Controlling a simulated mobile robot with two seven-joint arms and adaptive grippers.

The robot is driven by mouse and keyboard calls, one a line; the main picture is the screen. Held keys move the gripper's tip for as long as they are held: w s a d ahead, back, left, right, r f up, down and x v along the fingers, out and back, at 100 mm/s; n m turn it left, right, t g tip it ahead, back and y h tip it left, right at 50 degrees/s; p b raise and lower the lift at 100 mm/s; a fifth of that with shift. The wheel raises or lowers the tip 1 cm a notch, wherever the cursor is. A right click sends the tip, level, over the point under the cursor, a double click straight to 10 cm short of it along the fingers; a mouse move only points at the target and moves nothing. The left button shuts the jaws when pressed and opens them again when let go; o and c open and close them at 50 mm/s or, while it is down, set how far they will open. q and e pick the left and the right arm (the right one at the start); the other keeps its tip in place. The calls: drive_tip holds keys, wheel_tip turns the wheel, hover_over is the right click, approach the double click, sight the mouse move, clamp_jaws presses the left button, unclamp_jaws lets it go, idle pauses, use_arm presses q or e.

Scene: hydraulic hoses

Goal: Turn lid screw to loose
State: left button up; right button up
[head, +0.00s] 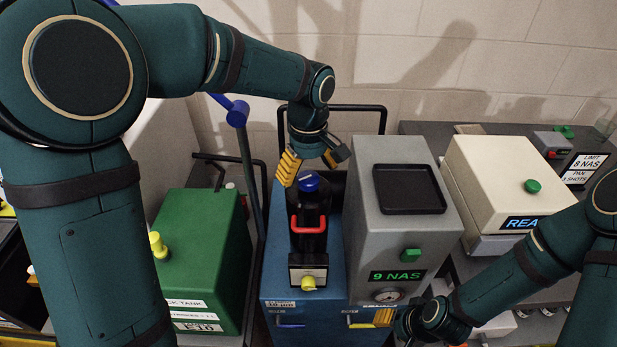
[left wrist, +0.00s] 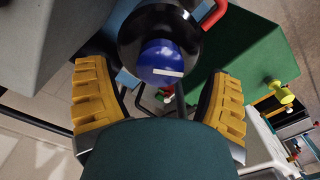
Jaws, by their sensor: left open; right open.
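The lid screw is a blue knob (head: 309,181) with a white mark, on top of a black upright canister (head: 310,216) with a red handle. My left gripper (head: 308,167) is at the knob, its yellow fingers spread open. In the left wrist view, the blue knob (left wrist: 161,62) and its white line lie between and beyond the spread fingers (left wrist: 160,108), with clear gaps on both sides; neither finger appears to touch it. My right gripper (head: 402,325) is low at the front, near the blue cabinet's yellow lever, partly hidden, and away from the knob.
A green tank (head: 205,255) with a yellow knob stands left of the blue cabinet (head: 270,275). A grey unit (head: 385,235) reading "9 NAS", with a black tray on top, stands close on the right. A cream box (head: 490,190) is farther right. A black rail runs behind the canister.

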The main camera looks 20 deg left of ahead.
sight(309, 177)
use_arm(q)
wheel_tip(309, 177, up, 10)
drive_tip(key=shift+f, duration=0.2)
idle(0.3)
